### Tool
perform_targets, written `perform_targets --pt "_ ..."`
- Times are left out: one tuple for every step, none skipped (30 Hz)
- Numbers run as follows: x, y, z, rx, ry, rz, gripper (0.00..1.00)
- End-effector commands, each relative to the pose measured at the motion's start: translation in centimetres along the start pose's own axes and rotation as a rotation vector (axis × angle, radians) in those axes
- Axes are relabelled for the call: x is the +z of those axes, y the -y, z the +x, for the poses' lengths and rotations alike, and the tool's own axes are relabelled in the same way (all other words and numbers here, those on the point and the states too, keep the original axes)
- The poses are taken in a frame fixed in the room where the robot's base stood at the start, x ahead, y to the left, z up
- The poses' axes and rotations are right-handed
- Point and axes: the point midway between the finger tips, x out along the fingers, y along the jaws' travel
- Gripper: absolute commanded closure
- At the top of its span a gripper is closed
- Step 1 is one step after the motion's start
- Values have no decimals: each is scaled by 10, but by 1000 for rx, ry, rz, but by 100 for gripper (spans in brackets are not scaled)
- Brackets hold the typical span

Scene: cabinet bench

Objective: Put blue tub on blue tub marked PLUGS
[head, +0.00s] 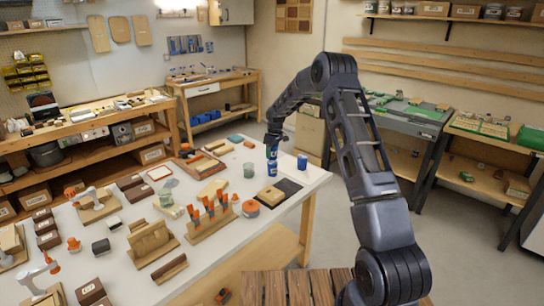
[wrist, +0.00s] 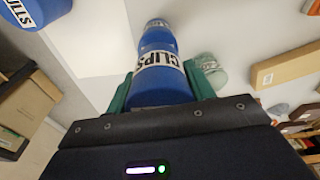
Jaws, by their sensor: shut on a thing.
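My gripper (head: 273,138) points down over the white bench and is shut on a blue tub (head: 272,153). In the wrist view its green fingers (wrist: 162,88) clasp this blue tub (wrist: 160,85), whose white label reads CLIPS. Another blue tub (head: 272,169) shows directly below the held one in the head view; its label is unreadable and I cannot tell whether the two touch. A further blue tub (head: 302,162) stands apart to the right.
A clear greenish cup (head: 248,171) stands just left of the tubs. A dark mat (head: 290,186) and a light wooden block (head: 271,196) lie in front. A rack with orange-handled tools (head: 212,215) is nearer left. The bench's right edge is close to the right tub.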

Motion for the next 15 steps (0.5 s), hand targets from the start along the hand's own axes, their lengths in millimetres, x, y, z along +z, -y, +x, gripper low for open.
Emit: perform_targets --pt "1 0 8 -2 2 0 73" --pt "2 0 12 -2 2 0 73" --pt "2 0 16 -1 1 0 73" --pt "2 0 19 -1 1 0 73" --pt "2 0 20 0 0 0 73" --pt "2 0 21 0 0 0 73" --pt "2 0 21 0 0 0 73" --pt "2 0 21 0 0 0 73" --pt "2 0 21 0 0 0 73" --pt "2 0 21 0 0 0 73" --pt "2 0 21 0 0 0 73" --pt "2 0 21 0 0 0 73" --pt "3 0 21 0 0 0 73" --pt "3 0 22 0 0 0 73" --pt "3 0 23 0 0 0 73"
